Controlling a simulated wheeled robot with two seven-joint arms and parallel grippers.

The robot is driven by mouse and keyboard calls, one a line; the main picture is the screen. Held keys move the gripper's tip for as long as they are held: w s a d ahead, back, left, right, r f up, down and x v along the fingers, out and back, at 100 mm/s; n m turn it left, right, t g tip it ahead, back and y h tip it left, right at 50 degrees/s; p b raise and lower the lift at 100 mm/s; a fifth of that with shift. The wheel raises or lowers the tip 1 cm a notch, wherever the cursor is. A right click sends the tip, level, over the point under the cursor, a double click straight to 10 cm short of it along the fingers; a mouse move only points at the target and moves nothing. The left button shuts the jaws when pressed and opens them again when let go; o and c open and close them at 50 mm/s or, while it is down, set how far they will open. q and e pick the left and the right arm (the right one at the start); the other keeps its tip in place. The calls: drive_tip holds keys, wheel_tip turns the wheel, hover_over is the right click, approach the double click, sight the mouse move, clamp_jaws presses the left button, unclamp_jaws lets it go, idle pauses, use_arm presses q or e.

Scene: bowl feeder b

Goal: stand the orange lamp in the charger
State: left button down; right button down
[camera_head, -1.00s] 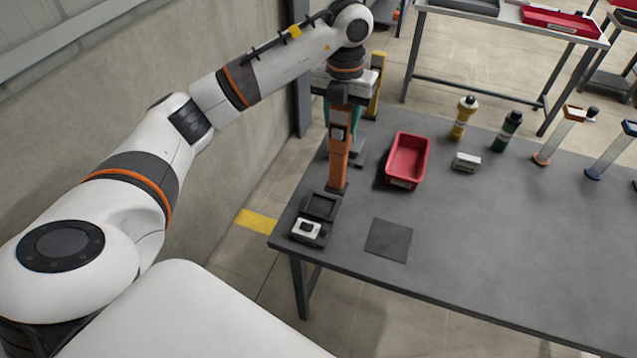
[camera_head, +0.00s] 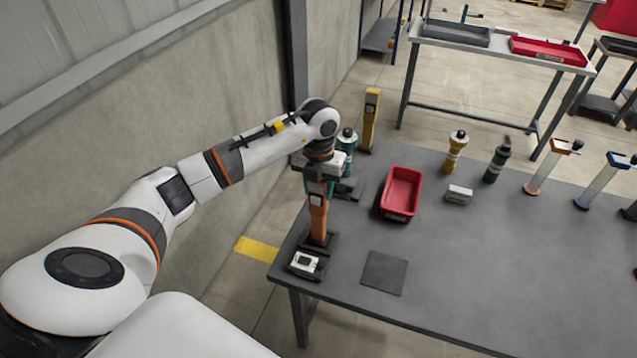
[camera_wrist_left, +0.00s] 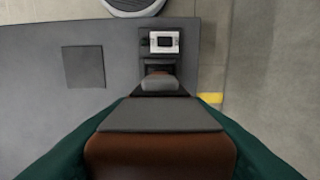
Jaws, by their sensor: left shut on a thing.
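The orange lamp (camera_head: 318,218) is upright in the head view, held by my left gripper (camera_head: 318,186), which is shut on its upper part. The lamp's foot is at the dark rear part of the charger (camera_head: 306,265); I cannot tell whether it is seated in it or just above. The charger is a dark block with a white front panel at the table's left edge. In the left wrist view the lamp's brown and grey body (camera_wrist_left: 160,116) fills the lower middle between teal fingers, and the charger (camera_wrist_left: 164,42) shows beyond it, its socket partly hidden.
A red bin (camera_head: 401,192) stands right of the lamp. A dark square mat (camera_head: 384,272) lies in front. A yellow lamp (camera_head: 455,152), a green one (camera_head: 497,160) and a small white-topped block (camera_head: 458,195) are farther right. A yellow post (camera_head: 370,120) stands behind. The front right of the table is clear.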

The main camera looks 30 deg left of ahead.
use_arm(q)
drive_tip(key=shift+f, duration=0.15)
drive_tip(key=c, duration=0.8)
unclamp_jaws()
drive_tip(key=shift+r, duration=0.3)
drive_tip(key=shift+w+r, duration=0.1)
drive_tip(key=shift+r, duration=0.15)
wheel_tip(320, 180, up, 11)
drive_tip(key=b, duration=0.3)
drive_tip(key=shift+r, duration=0.15)
